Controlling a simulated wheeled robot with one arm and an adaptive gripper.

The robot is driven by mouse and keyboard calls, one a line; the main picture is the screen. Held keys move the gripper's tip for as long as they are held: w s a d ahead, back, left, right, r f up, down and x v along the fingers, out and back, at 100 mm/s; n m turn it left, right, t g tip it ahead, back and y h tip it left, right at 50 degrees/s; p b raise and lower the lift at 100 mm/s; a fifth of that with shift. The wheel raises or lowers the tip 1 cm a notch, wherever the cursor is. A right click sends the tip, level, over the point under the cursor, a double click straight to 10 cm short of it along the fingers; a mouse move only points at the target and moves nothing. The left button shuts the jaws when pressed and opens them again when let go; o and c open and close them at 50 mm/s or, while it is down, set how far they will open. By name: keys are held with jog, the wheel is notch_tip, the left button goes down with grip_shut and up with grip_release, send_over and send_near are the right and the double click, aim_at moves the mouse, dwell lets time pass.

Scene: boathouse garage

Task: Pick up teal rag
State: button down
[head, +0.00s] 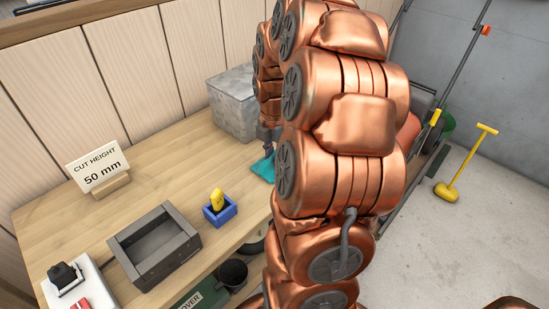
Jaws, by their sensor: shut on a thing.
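The teal rag (263,166) shows in the head view on the right part of the wooden workbench, in front of the grey bin. My gripper (266,150) points down at the rag and is shut on it. My copper-coloured arm hides the right side of the rag and part of the gripper. I cannot tell whether the rag is lifted off the bench top or still touches it.
The bench (150,190) bears a grey bin (232,112), a sign reading "CUT HEIGHT 50 mm" (98,166), an open grey tray (186,247) and a blue holder (221,213) with a yellow item (216,199). A yellow-handled tool (466,162) stands on the floor at right.

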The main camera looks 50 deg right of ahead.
jog(key=shift+w+r+b, duration=0.1)
jog(key=shift+r+b, duration=0.25)
jog(key=shift+r, duration=1.3)
jog(key=shift+s+a+r, duration=0.1)
jog(key=shift+s, duration=0.2)
jog(key=s+a+b, duration=0.1)
jog(key=s+a, duration=0.2)
jog(key=s, duration=0.4)
jog(key=s+a+r+b, duration=0.1)
jog(key=s+a, duration=0.3)
jog(key=s, duration=0.3)
jog(key=shift+r, duration=0.2)
jog(key=c, duration=1.6)
grip_release()
grip_shut()
jog(key=shift+w, duration=0.1)
